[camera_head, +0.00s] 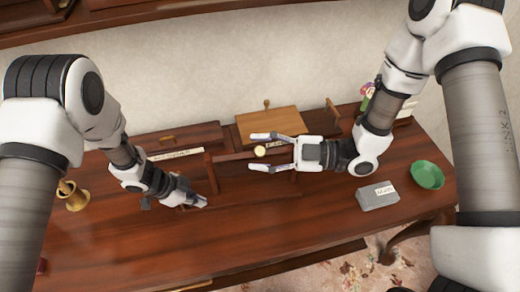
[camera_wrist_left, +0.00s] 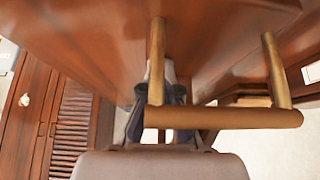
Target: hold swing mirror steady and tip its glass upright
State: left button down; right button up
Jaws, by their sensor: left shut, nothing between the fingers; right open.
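What looks like the swing mirror is a light wooden panel (camera_head: 275,123) leaning back at the rear of the table, with a small knob on its top edge. Its glass face is not visible. My right gripper (camera_head: 264,152) is open in front of it, its fingers on either side of a pale round knob (camera_head: 260,151), with no clear contact. My left gripper (camera_head: 203,204) is shut and empty, low over the table's left middle. In the left wrist view its dark fingers (camera_wrist_left: 160,97) are behind a wooden bar (camera_wrist_left: 225,118) on two posts.
The dark wooden table (camera_head: 280,215) is clear at front centre. A brass pot (camera_head: 72,196) is at the left, a grey labelled block (camera_head: 378,197) and green bowl (camera_head: 427,175) at the right. Flowers (camera_head: 367,92) stand behind my right arm.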

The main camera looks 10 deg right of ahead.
jog(key=shift+a, duration=0.2)
grip_shut()
jog(key=shift+w, duration=0.15)
jog(key=shift+w+d+r+m+h, duration=0.15)
jog(key=shift+w+r+m, duration=0.15)
jog(key=shift+w+m, duration=0.2)
jog(key=shift+w+a+r+m+h, duration=0.1)
jog(key=shift+w+r+m, duration=0.15)
jog(key=shift+w+m, duration=0.3)
jog(key=shift+w+d+r+m+h, duration=0.15)
jog(key=shift+w+r+m, duration=0.2)
jog(key=shift+w, duration=0.3)
pick_arm(q)
jog(key=shift+s, duration=0.1)
pick_arm(e)
jog(key=shift+w+d+r+m+g, duration=0.15)
jog(key=shift+w+m+g, duration=0.1)
jog(key=shift+w+m, duration=0.7)
jog(key=shift+w+a+r+m+g, duration=0.2)
jog(key=shift+w+m, duration=0.45)
jog(key=shift+w, duration=0.45)
pick_arm(q)
jog(key=shift+f, duration=0.1)
